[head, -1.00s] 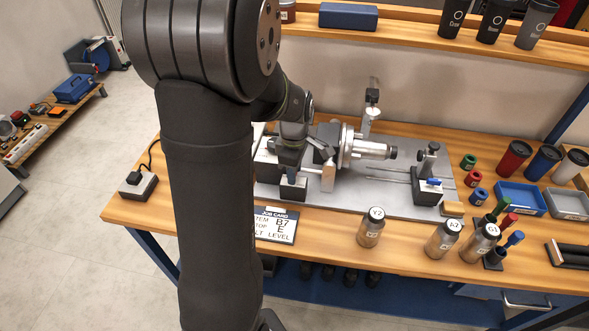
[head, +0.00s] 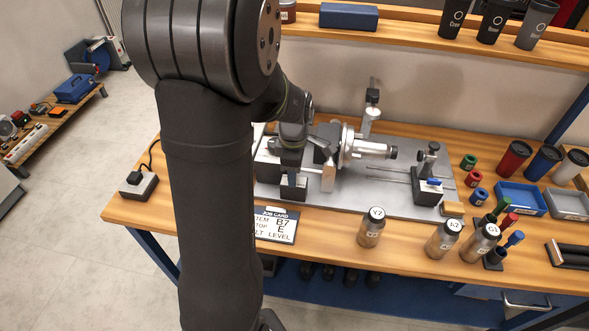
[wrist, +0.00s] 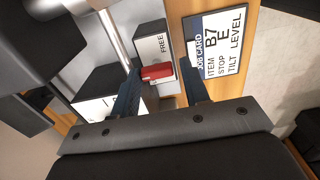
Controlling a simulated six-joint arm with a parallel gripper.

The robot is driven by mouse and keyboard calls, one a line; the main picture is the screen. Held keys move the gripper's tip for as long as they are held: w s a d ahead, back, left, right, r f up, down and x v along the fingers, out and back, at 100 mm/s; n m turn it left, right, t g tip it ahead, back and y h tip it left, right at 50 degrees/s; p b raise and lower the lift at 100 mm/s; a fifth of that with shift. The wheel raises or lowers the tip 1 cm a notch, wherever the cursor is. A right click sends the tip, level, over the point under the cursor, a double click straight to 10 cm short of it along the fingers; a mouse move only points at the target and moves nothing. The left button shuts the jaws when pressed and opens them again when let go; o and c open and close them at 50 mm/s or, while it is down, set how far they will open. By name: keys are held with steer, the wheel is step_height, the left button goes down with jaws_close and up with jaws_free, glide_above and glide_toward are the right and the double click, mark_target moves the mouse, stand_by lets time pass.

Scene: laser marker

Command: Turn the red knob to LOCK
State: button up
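The red knob (wrist: 157,71) shows in the wrist view on a block with a white face (wrist: 151,42) that reads FREE. Its handle lies roughly across the picture, just below that word. No LOCK label can be read. My gripper (wrist: 160,66) is open, with one dark blue finger on each side of the knob. Narrow gaps seem to show between knob and fingers, so I cannot tell that either finger touches it. In the head view my gripper (head: 292,182) is low over the front left of the grey fixture plate, and the knob is hidden.
A job card (head: 275,225) lies close in front of the fixture; it reads B7, E, LEVEL. The metal spindle (head: 368,150) and clamp post (head: 370,118) stand right of my gripper. Labelled bottles (head: 372,229) stand along the front edge. My arm covers the table's left part.

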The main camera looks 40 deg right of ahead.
steer(key=shift+w, duration=0.3)
stand_by(0.4)
steer(key=m, duration=0.4)
steer(key=shift+d, duration=0.1)
steer(key=m, duration=0.5)
steer(key=shift+s+f, duration=0.2)
steer(key=shift+s, duration=0.1)
steer(key=m, duration=0.8)
steer(key=shift+w+r+m, duration=0.15)
steer(key=shift+m, duration=0.25)
step_height(320, 180, up, 18)
steer(key=s+a+n+t+h, duration=0.1)
steer(key=s+a, duration=0.2)
steer(key=a, duration=0.4)
steer(key=s+a+n+t+h, duration=0.1)
steer(key=s+a, duration=0.1)
steer(key=a, duration=0.6)
steer(key=s+a+f+n+t, duration=0.1)
steer(key=s+a+f+t, duration=0.1)
steer(key=s+a+f, duration=0.5)
steer(key=shift+s+a+f+n+t, duration=0.15)
steer(key=shift+s+a+n+t, duration=0.25)
steer(key=shift+a, duration=1.25)
